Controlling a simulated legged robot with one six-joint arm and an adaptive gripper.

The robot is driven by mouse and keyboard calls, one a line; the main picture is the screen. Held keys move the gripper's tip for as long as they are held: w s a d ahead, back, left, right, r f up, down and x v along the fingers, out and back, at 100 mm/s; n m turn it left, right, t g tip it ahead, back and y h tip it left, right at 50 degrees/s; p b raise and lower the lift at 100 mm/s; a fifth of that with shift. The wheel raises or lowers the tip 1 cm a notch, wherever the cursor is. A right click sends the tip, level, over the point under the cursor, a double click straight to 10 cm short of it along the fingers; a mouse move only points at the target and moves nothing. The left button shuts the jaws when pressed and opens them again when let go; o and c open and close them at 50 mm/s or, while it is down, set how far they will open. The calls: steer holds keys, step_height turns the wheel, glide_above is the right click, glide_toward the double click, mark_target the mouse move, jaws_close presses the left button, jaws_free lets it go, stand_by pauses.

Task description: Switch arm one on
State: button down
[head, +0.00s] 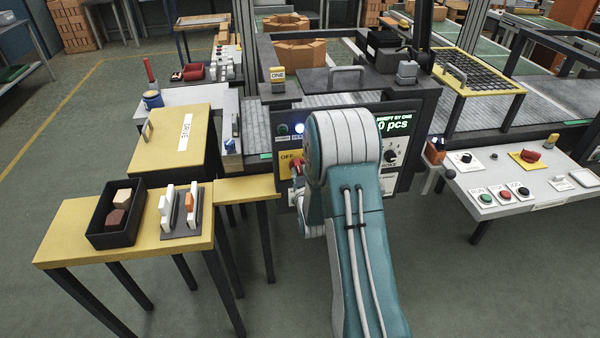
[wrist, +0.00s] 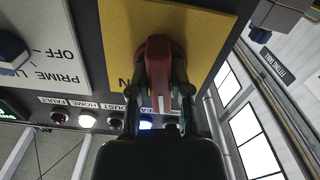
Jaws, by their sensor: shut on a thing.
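A red switch handle (wrist: 160,60) stands out from a yellow plate (wrist: 205,28) in the wrist view, where the picture is upside down. My gripper (wrist: 164,92) is shut on this red handle, one finger on each side. Part of the plate's lettering, an N, shows beside the handle. In the head view the yellow plate (head: 290,157) reads OFF, and the red handle (head: 296,168) shows at the left edge of my arm. My arm hides the rest of the plate.
A blue knob (wrist: 10,48) on a PRIME plate and a row of lamps (wrist: 87,120) are near the switch. A black knob (head: 390,156) is right of my arm. Yellow tables (head: 60,245) stand left; a white control desk (head: 480,180) stands right.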

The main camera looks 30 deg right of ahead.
steer(key=m, duration=0.5)
steer(key=shift+w+a+r+m, duration=0.1)
steer(key=shift+w+r+m, duration=0.05)
steer(key=shift+r+m, duration=0.15)
steer(key=m, duration=0.5)
steer(key=shift+m, duration=0.3)
steer(key=c, duration=0.6)
jaws_free()
steer(key=shift+o, duration=0.2)
steer(key=shift+f, duration=0.1)
steer(key=shift+f, duration=0.1)
